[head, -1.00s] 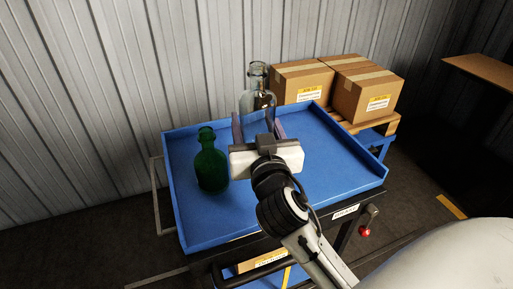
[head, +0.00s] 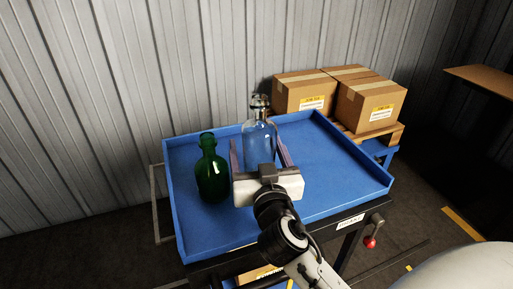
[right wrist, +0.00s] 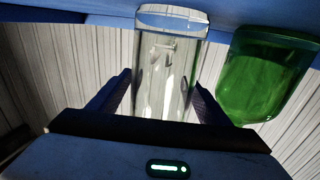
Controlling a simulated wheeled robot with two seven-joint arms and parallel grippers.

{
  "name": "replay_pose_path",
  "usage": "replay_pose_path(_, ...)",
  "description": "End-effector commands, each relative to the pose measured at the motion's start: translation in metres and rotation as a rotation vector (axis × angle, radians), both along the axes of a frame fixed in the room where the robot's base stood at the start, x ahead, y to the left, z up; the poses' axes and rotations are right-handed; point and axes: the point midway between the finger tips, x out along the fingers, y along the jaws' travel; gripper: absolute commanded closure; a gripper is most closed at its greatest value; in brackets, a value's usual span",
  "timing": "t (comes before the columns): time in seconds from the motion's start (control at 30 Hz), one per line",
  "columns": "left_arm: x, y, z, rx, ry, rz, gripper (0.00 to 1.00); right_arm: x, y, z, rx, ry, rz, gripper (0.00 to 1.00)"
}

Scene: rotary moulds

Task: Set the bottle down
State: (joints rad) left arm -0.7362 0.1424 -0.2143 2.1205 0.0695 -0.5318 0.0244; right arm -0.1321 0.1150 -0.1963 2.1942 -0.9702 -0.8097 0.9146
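A clear glass bottle (head: 260,136) is upright over the blue tray, between the two fingers of my right gripper (head: 262,153). A green bottle (head: 212,175) stands on the tray just left of my gripper. My left gripper is not in view.
The blue tray (head: 330,150) has raised rims and is bare on its right side. Cardboard boxes (head: 368,105) sit on a pallet behind it at the right. A corrugated wall (head: 80,100) rises behind. The green bottle is close on the left.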

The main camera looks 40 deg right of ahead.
Motion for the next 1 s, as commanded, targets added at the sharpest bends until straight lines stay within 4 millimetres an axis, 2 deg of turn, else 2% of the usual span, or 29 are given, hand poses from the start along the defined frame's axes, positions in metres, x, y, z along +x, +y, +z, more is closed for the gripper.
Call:
replay_pose_path(0.27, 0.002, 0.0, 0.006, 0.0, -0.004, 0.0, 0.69, 0.0, 0.0, 0.004, -0.002, 0.001, 0.0, 0.29)
replay_pose_path(0.5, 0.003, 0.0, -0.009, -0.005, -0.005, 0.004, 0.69, -0.033, 0.016, -0.002, 0.004, 0.002, 0.001, 0.29)
replay_pose_path(0.7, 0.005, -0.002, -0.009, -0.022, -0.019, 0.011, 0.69, -0.059, 0.028, -0.001, 0.002, 0.001, 0.002, 0.29)
replay_pose_path(1.0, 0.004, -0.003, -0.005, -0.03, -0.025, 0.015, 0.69, -0.068, 0.032, 0.003, -0.001, 0.0, 0.0, 0.29)
